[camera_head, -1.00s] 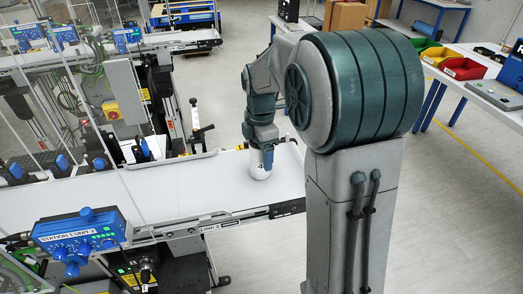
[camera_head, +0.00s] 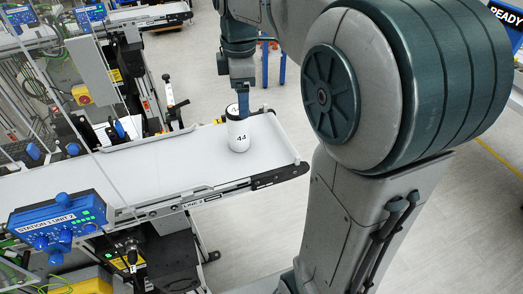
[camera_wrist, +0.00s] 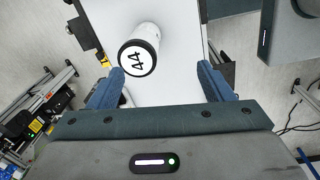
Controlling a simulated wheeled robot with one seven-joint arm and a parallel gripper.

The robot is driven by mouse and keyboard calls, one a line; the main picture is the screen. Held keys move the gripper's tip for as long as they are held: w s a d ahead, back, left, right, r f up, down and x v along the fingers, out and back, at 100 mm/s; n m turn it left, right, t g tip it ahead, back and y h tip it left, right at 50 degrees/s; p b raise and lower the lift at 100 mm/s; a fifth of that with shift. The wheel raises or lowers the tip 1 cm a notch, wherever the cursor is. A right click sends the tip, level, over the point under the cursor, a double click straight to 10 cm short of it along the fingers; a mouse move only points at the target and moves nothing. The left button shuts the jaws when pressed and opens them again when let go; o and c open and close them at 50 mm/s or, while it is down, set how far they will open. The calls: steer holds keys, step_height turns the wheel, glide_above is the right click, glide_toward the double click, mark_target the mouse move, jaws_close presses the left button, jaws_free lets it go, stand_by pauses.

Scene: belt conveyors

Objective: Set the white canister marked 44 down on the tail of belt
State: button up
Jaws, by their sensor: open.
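The white canister marked 44 (camera_head: 238,134) stands upright on the white belt (camera_head: 150,172), close to the belt's right-hand end. It has a dark band near its top. In the wrist view the canister's round top (camera_wrist: 137,58) shows the number 44 inside a black ring, ahead of the jaws and left of centre. My gripper (camera_head: 244,97) is just above and behind the canister in the head view. In the wrist view my gripper (camera_wrist: 160,85) has its two blue fingers wide apart, with nothing between them.
A blue control box labelled Station 1 Line 2 (camera_head: 60,228) stands at the belt's near side. A second conveyor (camera_head: 150,18) runs at the back left. Grey floor (camera_head: 240,235) is open beyond the belt's end.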

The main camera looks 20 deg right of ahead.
steer(key=s+f+m+t, duration=0.1)
steer(key=s+f+m, duration=0.3)
steer(key=s+m, duration=0.4)
steer(key=s+f+m+t, duration=0.1)
steer(key=s+f+m, duration=0.3)
steer(key=s+m, duration=0.4)
steer(key=shift+s+f+t, duration=0.2)
steer(key=shift+s+t, duration=0.2)
steer(key=shift+s, duration=0.2)
